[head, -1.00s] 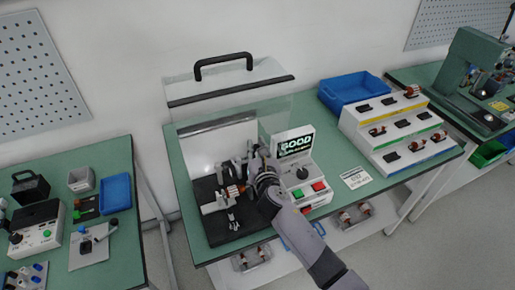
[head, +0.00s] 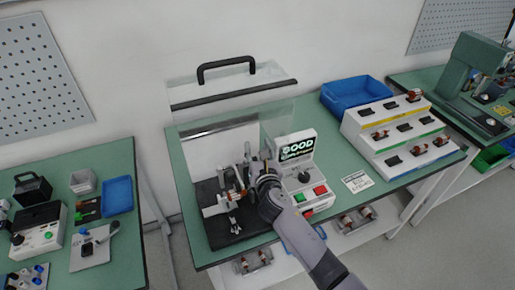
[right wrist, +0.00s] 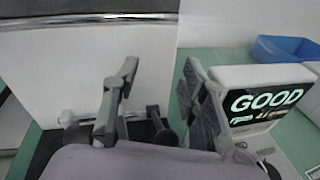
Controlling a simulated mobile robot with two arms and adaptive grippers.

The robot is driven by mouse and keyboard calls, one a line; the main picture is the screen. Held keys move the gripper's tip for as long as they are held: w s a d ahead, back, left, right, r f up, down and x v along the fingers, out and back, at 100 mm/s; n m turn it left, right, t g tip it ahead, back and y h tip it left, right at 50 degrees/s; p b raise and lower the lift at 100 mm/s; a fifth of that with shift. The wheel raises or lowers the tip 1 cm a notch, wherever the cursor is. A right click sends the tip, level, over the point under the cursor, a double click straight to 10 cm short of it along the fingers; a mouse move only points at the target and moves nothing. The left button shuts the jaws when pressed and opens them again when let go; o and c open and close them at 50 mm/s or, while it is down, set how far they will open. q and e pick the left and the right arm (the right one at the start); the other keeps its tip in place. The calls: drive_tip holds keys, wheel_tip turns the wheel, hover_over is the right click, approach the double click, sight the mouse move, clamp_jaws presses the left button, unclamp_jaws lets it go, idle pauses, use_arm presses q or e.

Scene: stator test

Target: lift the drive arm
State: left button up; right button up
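My right gripper (head: 256,160) is at the rig's right side, by upright dark parts. I cannot tell clearly which of these is the drive arm. In the right wrist view the two fingers of my right gripper (right wrist: 158,92) are apart. A short grey post with a dark knob (right wrist: 167,137) shows between and beyond them, with no clear contact. The left gripper is not in view.
A tester with a lit "GOOD" screen (head: 297,147) stands close on the right of my right gripper. A clear cover with a black handle (head: 226,67) is raised behind the rig. A stepped white rack (head: 385,160) and a blue bin (head: 355,91) stand farther right.

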drive_tip(key=shift+f, duration=0.1)
drive_tip(key=s+d+r, duration=0.1)
drive_tip(key=s, duration=1.1)
drive_tip(key=shift+d+r, duration=0.2)
drive_tip(key=shift+r, duration=0.1)
